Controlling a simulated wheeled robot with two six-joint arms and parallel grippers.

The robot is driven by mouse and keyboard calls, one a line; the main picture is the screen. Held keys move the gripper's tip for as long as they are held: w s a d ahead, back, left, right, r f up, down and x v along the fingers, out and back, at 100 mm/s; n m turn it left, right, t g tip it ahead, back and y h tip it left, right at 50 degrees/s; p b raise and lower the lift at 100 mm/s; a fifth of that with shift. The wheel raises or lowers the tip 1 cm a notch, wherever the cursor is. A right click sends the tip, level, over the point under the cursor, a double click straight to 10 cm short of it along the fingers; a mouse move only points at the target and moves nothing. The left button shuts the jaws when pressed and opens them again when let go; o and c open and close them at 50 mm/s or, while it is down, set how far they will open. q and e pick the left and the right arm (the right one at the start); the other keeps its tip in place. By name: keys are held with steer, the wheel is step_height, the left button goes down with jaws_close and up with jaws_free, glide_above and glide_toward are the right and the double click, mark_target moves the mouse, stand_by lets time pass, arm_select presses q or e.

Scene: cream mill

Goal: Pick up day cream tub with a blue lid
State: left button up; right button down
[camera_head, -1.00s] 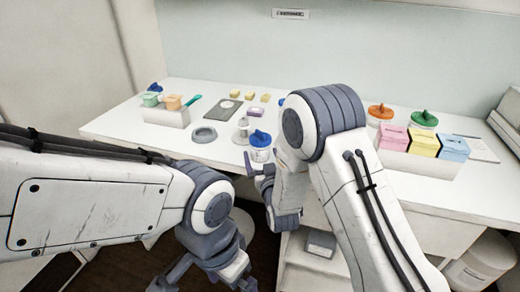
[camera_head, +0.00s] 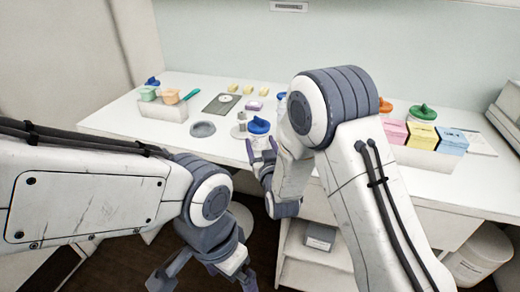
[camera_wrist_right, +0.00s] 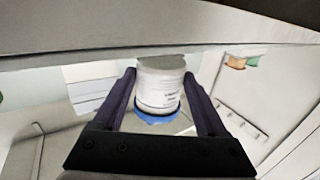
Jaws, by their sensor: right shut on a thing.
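The day cream tub (camera_head: 259,134) is white with a blue lid and is near the front edge of the table. My right gripper (camera_head: 262,149) has its two dark fingers on either side of it and is shut on it. In the right wrist view the tub (camera_wrist_right: 159,88) sits between the fingers of the right gripper (camera_wrist_right: 160,82), its blue lid toward the bottom of the picture. I cannot tell whether its base touches the table. My left gripper (camera_head: 205,278) hangs low in front of the table, open and empty.
A grey round dish (camera_head: 202,129) and a small metal weight (camera_head: 242,128) are left of the tub. Another blue lid (camera_head: 281,98) shows behind it, partly hidden by my right arm. A box of pink, yellow and blue cartons (camera_head: 421,137) stands right.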

step_height(320, 180, up, 2)
steer(key=shift+d+r, duration=0.1)
steer(key=shift+r, duration=0.05)
steer(key=s+d+r, duration=0.2)
steer(key=d+r, duration=0.4)
steer(key=d, duration=0.5)
steer(key=shift+s+r+b, duration=0.15)
steer(key=shift+s+b, duration=0.05)
steer(key=shift+b, duration=0.15)
steer(key=shift+d, duration=0.1)
